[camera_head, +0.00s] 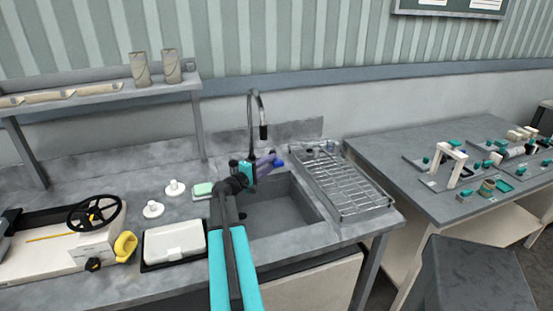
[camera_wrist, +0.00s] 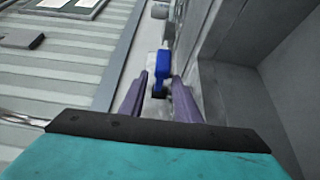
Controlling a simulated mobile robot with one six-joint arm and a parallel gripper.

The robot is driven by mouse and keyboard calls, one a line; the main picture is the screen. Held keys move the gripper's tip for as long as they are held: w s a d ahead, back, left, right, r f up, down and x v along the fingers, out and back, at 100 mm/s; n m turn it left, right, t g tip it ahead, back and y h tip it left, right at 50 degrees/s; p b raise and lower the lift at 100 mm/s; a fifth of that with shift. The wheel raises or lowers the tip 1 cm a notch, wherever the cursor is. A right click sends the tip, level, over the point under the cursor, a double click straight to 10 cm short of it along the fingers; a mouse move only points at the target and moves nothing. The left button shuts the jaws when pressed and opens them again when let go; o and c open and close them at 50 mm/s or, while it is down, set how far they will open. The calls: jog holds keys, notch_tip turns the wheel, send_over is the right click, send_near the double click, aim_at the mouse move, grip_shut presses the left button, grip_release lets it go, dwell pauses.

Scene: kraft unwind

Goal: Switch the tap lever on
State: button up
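The tap lever (camera_head: 280,163) is a small blue handle behind the sink, just past my fingertips in the head view. In the wrist view the blue lever (camera_wrist: 162,70) stands between and slightly beyond the tips of my two purple fingers. My gripper (camera_head: 270,158) reaches over the sink from the left. In the wrist view my gripper (camera_wrist: 160,88) is open, with a clear gap between its fingers. I cannot tell whether either finger touches the lever. The dark curved tap spout (camera_head: 255,105) rises behind my gripper, and the tap's base is partly hidden.
The grey sink basin (camera_head: 280,210) lies below my gripper. A wire drying rack (camera_head: 345,185) stands to its right. A green sponge (camera_head: 203,189) and white knobs (camera_head: 174,188) are on the left counter.

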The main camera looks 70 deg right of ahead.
aim_at(276, 160)
jog(key=shift+p+x, duration=0.45)
jog(key=shift+x, duration=1.5)
jog(key=shift+c, duration=0.2)
grip_shut()
